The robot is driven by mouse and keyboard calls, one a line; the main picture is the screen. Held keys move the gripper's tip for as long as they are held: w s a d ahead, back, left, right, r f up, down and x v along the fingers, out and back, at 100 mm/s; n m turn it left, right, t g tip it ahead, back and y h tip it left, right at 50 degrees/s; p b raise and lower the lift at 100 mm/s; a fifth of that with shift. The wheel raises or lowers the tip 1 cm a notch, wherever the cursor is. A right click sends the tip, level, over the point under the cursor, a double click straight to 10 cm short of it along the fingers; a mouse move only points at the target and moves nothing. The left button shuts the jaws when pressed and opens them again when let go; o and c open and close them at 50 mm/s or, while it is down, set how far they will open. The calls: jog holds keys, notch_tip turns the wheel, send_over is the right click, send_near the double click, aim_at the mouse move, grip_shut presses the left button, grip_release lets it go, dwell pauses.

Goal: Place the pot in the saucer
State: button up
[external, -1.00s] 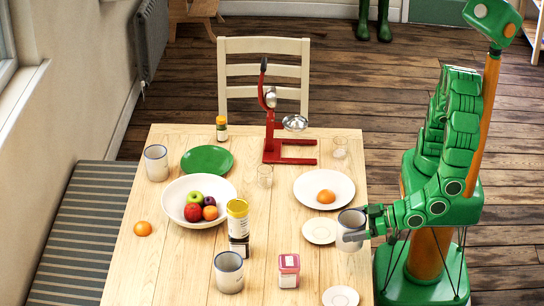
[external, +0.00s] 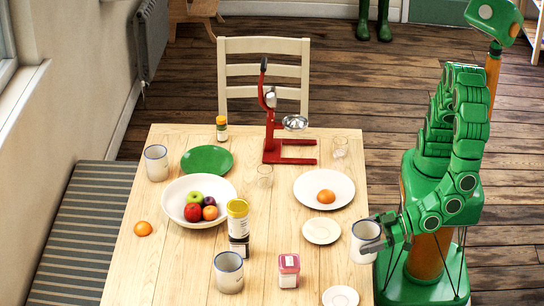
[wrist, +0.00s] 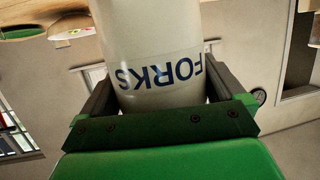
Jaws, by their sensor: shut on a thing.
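The pot (external: 365,243) is a pale cylinder with a dark rim, upright at the table's right edge in the external view. In the wrist view the pot (wrist: 160,50) fills the upper middle, with blue "FORKS" lettering upside down. My gripper (external: 378,240) is shut on its side, a finger on each side of it (wrist: 158,95). A small white saucer (external: 321,231) lies left of the pot on the table. Another small white saucer (external: 340,297) lies at the front right edge. Both are empty. I cannot tell which one the task means.
The wooden table (external: 190,265) also holds a white plate with an orange (external: 326,197), a pink-lidded jar (external: 288,270), a fruit bowl (external: 178,214), a yellow-lidded jar (external: 238,222), a red juicer (external: 272,150) and two similar pots (external: 229,272) (external: 156,163). Bare wood lies between the saucers.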

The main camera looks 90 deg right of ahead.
jog(key=shift+w+a+f, duration=0.95)
jog(key=shift+a+f, duration=0.4)
jog(key=shift+f, duration=0.5)
jog(key=shift+w+a+f, duration=1)
jog(key=shift+a+f, duration=0.35)
jog(key=shift+f, duration=0.5)
jog(key=shift+w+a+f, duration=0.95)
jog(key=shift+a+f, duration=0.4)
jog(key=shift+f, duration=0.5)
jog(key=shift+f, duration=0.3)
jog(key=o, duration=1)
jog(key=shift+s+r, duration=0.1)
jog(key=shift+r, duration=0.2)
jog(key=shift+v, duration=5.95)
